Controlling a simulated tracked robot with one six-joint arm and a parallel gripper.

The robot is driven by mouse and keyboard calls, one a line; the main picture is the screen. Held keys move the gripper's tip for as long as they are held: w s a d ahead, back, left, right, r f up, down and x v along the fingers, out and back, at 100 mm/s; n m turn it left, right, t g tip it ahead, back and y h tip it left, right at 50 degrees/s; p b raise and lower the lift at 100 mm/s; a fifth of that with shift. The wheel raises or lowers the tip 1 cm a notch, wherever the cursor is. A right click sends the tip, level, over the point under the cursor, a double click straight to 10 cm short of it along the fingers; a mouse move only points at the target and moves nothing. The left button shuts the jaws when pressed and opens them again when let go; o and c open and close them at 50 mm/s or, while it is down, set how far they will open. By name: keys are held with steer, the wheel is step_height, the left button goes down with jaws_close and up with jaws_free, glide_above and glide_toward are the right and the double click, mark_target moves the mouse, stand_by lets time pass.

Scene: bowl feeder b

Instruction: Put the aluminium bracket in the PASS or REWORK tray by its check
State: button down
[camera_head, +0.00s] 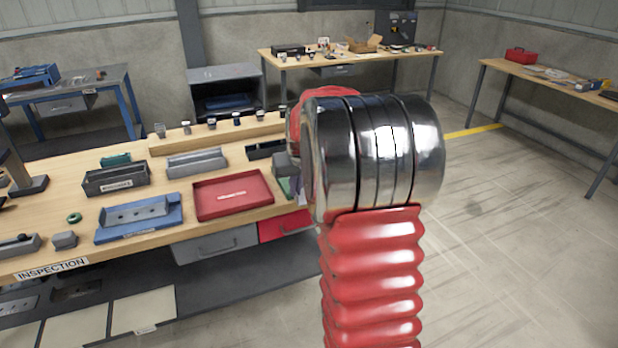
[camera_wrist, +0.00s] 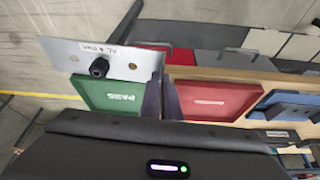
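The aluminium bracket (camera_wrist: 105,60) is a flat silver plate marked "AL 4 mm", with holes and a dark round knob on its face. It is held tilted in my gripper (camera_wrist: 160,98), whose dark fingers are closed at its right edge; the exact contact is partly hidden. The green PASS tray (camera_wrist: 112,99) lies below and behind the bracket, which overlaps its far part in the wrist view. The red tray (camera_wrist: 218,99) lies just right of the fingers; its label is too small to read. It also shows in the head view (camera_head: 233,207), where my arm hides most of the green tray.
A blue tray (camera_head: 165,232) with a grey holed piece on it stands left of the red tray. Dark and grey bins (camera_head: 116,190) and small parts stand behind it. The bench (camera_head: 60,210) has a front edge labelled INSPECTION. Open floor lies to the right.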

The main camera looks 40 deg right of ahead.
steer(key=a+f+n+y, duration=0.1)
steer(key=a+f, duration=0.3)
steer(key=a, duration=1.1)
steer(key=a+f+n, duration=0.3)
steer(key=a+f, duration=0.2)
steer(key=a, duration=1)
steer(key=shift+a+f+n+t+y, duration=0.15)
steer(key=shift+n+t+y, duration=0.15)
steer(key=shift+y, duration=0.1)
steer(key=shift+w, duration=0.1)
